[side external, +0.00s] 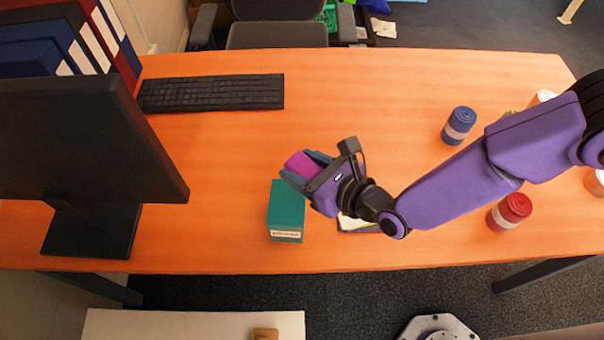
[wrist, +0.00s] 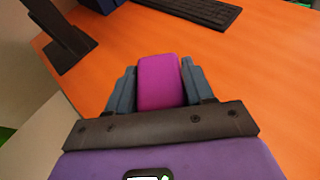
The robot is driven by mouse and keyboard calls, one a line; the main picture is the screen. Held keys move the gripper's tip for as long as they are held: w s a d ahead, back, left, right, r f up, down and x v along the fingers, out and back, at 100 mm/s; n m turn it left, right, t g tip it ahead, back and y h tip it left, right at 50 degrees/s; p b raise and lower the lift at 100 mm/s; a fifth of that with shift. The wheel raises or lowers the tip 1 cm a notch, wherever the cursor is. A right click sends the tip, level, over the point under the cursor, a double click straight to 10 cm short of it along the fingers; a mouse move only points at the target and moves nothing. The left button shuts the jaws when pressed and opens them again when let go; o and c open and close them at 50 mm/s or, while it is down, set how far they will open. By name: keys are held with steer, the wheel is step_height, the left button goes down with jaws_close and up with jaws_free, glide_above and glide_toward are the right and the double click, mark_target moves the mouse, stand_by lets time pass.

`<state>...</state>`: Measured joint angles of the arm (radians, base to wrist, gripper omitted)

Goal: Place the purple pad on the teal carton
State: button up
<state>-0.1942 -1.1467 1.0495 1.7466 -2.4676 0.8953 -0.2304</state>
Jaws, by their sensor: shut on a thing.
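The purple pad (side external: 301,165) is a magenta-purple block held between the fingers of my gripper (side external: 307,173). In the wrist view the pad (wrist: 160,82) sits between the two grey-blue fingers of the gripper (wrist: 161,85), one on each side. The teal carton (side external: 287,211) stands on the orange table near its front edge, with a pale label on its near side. In the side view the pad and fingers appear at the carton's upper right corner; the height gap is hard to judge. The carton does not show in the wrist view.
A monitor (side external: 85,150) stands at the left, with a keyboard (side external: 212,93) behind. A blue roll (side external: 459,125) and a red roll (side external: 509,211) stand at the right. A flat item (side external: 358,226) lies partly hidden under my arm. The table's middle (side external: 350,105) is clear.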

steer(key=shift+w+a+f, duration=0.1)
steer(key=shift+f, duration=0.8)
steer(key=shift+w+a+f, duration=0.1)
steer(key=shift+f, duration=0.75)
steer(key=shift+s+f, duration=0.1)
steer(key=shift+f, duration=0.05)
steer(key=o, duration=1)
steer(key=shift+d+r, duration=0.1)
steer(key=shift+r, duration=0.1)
steer(key=v, duration=1.1)
steer(key=shift+s+d+r, duration=0.2)
steer(key=shift+s+d, duration=0.05)
steer(key=shift+s, duration=0.05)
